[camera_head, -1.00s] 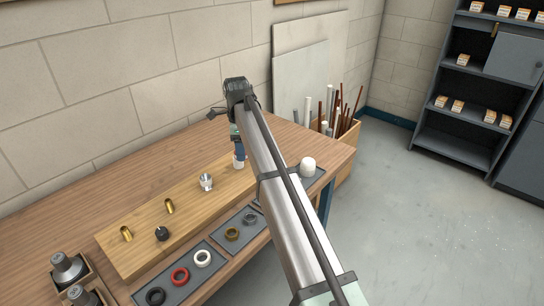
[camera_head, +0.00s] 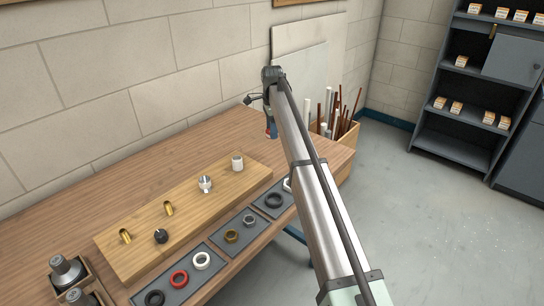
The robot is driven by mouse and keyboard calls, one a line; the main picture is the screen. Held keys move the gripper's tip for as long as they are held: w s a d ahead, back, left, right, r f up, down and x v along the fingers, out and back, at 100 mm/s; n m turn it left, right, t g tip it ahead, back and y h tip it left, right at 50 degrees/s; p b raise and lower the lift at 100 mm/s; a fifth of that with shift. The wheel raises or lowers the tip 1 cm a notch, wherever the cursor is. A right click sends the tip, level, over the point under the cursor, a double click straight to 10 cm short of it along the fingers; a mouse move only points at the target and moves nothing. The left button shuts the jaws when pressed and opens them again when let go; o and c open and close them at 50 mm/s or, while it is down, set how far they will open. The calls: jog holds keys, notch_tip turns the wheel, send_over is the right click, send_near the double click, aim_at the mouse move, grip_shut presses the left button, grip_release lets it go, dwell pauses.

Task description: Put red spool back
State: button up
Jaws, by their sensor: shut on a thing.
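My gripper (camera_head: 270,128) is at the end of the arm, above the far part of the wooden table near the wall. Its fingers are small and partly hidden by the arm. A small red patch (camera_head: 273,132) shows at the gripper beside a blue part; I take it for the red spool held in the jaws, though its shape is too small to make out. It is in the air, to the right of and beyond the long wooden board (camera_head: 130,255).
On the board stand a whitish cylinder (camera_head: 237,162), a silver fitting (camera_head: 205,184), brass pieces (camera_head: 168,209) and a black knob (camera_head: 160,236). Grey trays with rings, including a red ring (camera_head: 179,278), lie in front. A pipe bin (camera_head: 346,137) stands beyond the table's right end.

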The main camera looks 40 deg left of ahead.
aim_at(272, 157)
jog(key=shift+f, duration=4.9)
jog(key=shift+f, duration=0.15)
jog(key=o, duration=1)
notch_tip(272, 157, up, 12)
